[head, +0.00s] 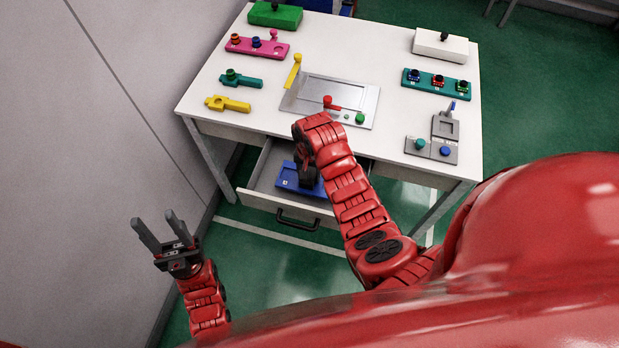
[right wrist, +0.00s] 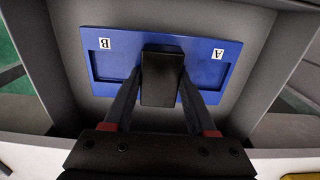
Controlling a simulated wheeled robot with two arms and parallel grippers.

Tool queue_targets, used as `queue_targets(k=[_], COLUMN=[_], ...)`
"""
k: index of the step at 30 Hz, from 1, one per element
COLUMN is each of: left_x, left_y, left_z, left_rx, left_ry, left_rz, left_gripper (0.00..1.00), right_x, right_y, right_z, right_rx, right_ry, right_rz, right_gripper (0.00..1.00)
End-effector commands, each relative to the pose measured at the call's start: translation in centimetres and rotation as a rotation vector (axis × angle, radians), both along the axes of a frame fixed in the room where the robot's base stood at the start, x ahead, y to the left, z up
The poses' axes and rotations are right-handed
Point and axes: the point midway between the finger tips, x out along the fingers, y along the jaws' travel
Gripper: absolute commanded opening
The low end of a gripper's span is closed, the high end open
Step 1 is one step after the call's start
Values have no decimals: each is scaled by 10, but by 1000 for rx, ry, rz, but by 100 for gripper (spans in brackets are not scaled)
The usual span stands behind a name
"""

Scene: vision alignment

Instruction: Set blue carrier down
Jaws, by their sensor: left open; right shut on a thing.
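The blue carrier (head: 288,180) is in the open drawer (head: 262,186) under the white table. In the right wrist view the carrier (right wrist: 213,62) is a flat blue plate with white labels A and B, recesses at both sides and a dark block (right wrist: 162,78) at its middle. My right gripper (head: 306,178) reaches down into the drawer; in its wrist view its fingers (right wrist: 160,100) are shut around the dark block. Whether the carrier touches the drawer floor is hard to tell. My left gripper (head: 160,232) is open and empty, left of the drawer.
The table (head: 350,48) bears a grey panel (head: 335,88), a pink rack (head: 255,46), a teal rack (head: 437,83), a green block (head: 275,16), a white block (head: 440,46) and yellow and teal tools. The drawer walls (right wrist: 262,90) surround the carrier closely. A grey wall stands at left.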

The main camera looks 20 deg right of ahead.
Motion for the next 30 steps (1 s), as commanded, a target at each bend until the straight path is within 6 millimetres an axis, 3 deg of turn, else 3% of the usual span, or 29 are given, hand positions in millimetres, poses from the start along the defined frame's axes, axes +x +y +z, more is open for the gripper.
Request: queue_targets(k=[13, 24, 25, 30], left_x=[0, 0, 0, 0], left_y=[0, 0, 0, 0], left_z=[12, 9, 9, 10], left_rx=[0, 0, 0, 0], left_ry=[0, 0, 0, 0], left_rz=[0, 0, 0, 0], left_gripper=[50, 50, 50, 50], right_x=[-1, 0, 0, 0], right_y=[0, -1, -1, -1], right_z=[-37, -43, -43, -42], right_rx=[-2, -2, -2, -2], right_ry=[3, -1, -1, -1], right_rz=[0, 0, 0, 0], right_gripper=[0, 0, 59, 87])
